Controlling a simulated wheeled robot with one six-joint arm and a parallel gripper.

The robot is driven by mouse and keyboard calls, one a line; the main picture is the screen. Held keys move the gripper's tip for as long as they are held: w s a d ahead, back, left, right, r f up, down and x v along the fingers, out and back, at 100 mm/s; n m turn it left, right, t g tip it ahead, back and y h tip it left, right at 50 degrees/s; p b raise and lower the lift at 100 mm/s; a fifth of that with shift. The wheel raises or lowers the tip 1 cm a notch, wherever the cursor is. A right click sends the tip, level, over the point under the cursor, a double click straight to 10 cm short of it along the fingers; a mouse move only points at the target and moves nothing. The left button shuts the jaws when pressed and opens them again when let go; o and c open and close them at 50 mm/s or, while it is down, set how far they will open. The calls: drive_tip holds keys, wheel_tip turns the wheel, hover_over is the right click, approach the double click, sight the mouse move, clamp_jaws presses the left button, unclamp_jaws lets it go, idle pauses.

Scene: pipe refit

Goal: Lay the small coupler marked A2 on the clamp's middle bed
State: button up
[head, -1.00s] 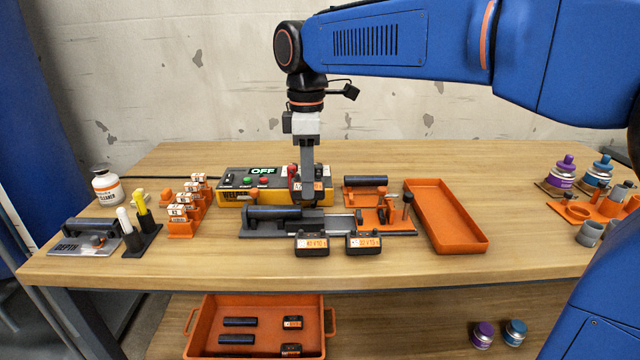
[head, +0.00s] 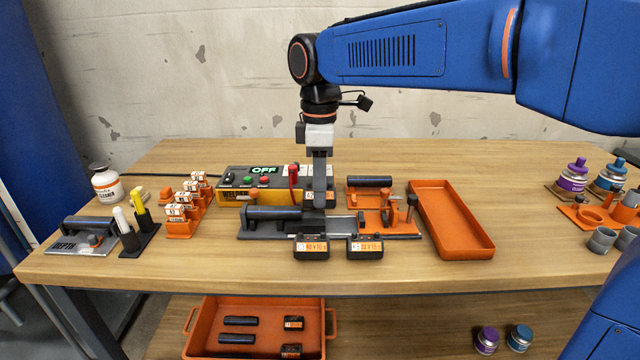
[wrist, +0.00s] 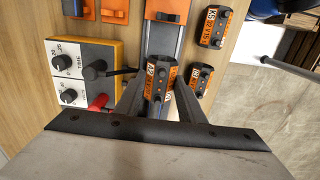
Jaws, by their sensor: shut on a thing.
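My gripper (head: 320,204) points down over the middle of the dark clamp (head: 270,232), which has a black pipe (head: 273,212) in its left part. In the wrist view my gripper (wrist: 160,95) is shut on a small black coupler (wrist: 160,79) with an orange label that seems to read A2. The coupler sits between the fingertips, in line with the clamp's rail (wrist: 163,40). Whether it touches the bed or hangs just above, I cannot tell. In the head view the fingers hide it.
Two black couplers with orange labels, left (head: 311,247) and right (head: 364,247), stand in front of the clamp. The yellow welder box (head: 235,190) with a red lever (head: 293,183) is close behind. An orange tray (head: 455,222) lies to the right.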

drive_tip(key=shift+f, duration=0.45)
idle(0.6)
drive_tip(key=shift+f, duration=0.35)
drive_tip(key=shift+f, duration=0.2)
idle(0.3)
drive_tip(key=shift+f, duration=0.7)
drive_tip(key=shift+f, duration=0.3)
idle(0.7)
drive_tip(key=o, duration=1.2)
drive_tip(key=shift+o, duration=0.2)
drive_tip(key=shift+r, duration=0.15)
